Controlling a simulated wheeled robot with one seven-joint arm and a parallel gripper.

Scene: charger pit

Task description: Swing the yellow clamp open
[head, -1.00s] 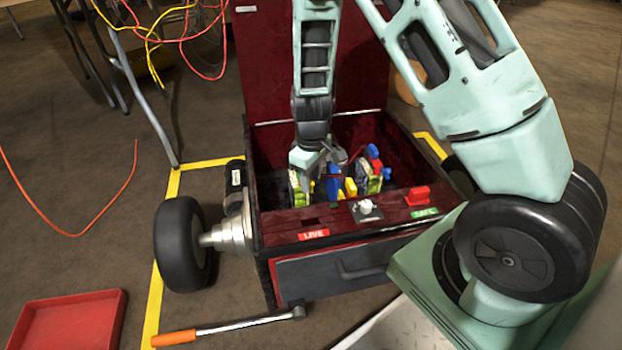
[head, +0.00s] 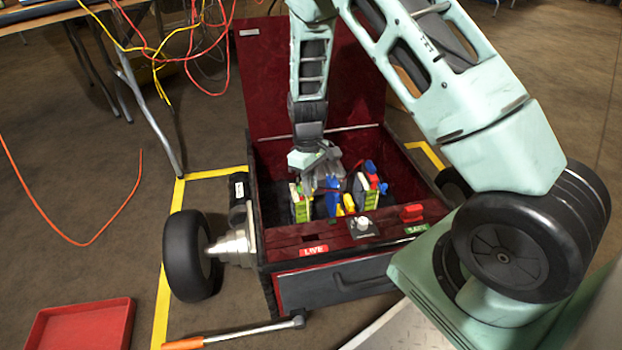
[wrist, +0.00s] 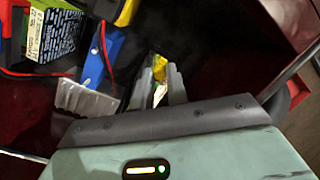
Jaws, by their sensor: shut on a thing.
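My gripper (head: 322,172) reaches down into the open red chest, over the row of batteries and clamps. In the wrist view my gripper (wrist: 157,85) has its two grey fingers closed around a small yellow piece, the yellow clamp (wrist: 159,66). Only a little of the clamp shows between the fingers. In the head view my arm and fingers hide most of that spot, and I cannot pick out the held part. A blue clamp (wrist: 101,58) lies beside the fingers, left in the wrist view, near a green-labelled battery (wrist: 52,35).
The chest's front ledge carries a red LIVE label (head: 314,250), a green SAFE label (head: 416,230), a white knob (head: 363,225) and a red switch (head: 411,213). Another battery (head: 365,192) with coloured parts stands to the right. Chest walls (head: 280,152) surround my gripper.

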